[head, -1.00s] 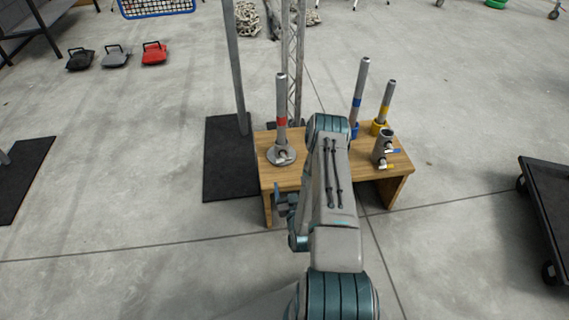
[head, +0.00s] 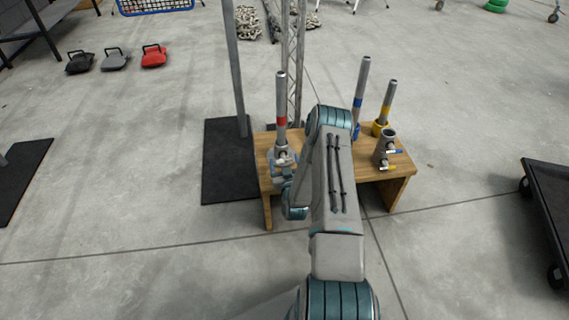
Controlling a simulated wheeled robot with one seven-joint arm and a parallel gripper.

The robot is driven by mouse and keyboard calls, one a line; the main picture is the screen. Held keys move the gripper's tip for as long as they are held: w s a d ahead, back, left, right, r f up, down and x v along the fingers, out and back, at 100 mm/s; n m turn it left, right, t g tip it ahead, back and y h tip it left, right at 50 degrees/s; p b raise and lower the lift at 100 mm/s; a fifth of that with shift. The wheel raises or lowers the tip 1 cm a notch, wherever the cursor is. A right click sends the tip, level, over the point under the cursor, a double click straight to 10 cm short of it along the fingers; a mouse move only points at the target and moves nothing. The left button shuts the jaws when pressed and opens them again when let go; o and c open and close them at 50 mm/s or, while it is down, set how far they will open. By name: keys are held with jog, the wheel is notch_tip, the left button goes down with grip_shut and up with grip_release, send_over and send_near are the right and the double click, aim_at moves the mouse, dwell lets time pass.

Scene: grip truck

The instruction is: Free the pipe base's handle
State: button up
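A steel pipe with a red band (head: 281,98) stands upright at the left end of the wooden table. It rises from a metal pipe base (head: 282,148), which is now largely covered by my gripper. My gripper (head: 283,164) is at the near side of this base, at the lower end of the pipe. The base's handle is hidden or too small to make out, and I cannot tell whether the fingers touch it. The finger opening is too small to see.
The wooden table (head: 340,174) also holds a blue-banded pipe (head: 359,88), a yellow-banded pipe (head: 385,103) and a short grey socket (head: 383,147) with blue and yellow levers. A grey post (head: 235,70) on a black mat (head: 224,177) and a lattice truss (head: 294,60) stand close by.

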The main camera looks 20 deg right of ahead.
jog(key=c, duration=0.9)
jog(key=shift+o, duration=0.2)
jog(key=shift+a+f+n, duration=0.1)
jog(key=shift+a+n, duration=0.05)
jog(key=shift+n, duration=0.75)
jog(key=shift+n+b, duration=0.4)
jog(key=shift+n, duration=0.3)
jog(key=o, duration=1)
jog(key=v, duration=0.3)
jog(key=b+v, duration=0.1)
jog(key=v, duration=0.7)
jog(key=shift+s+f+b, duration=0.25)
jog(key=shift+f+b, duration=0.05)
jog(key=shift+b, duration=0.1)
jog(key=b, duration=0.3)
jog(key=shift+s, duration=0.3)
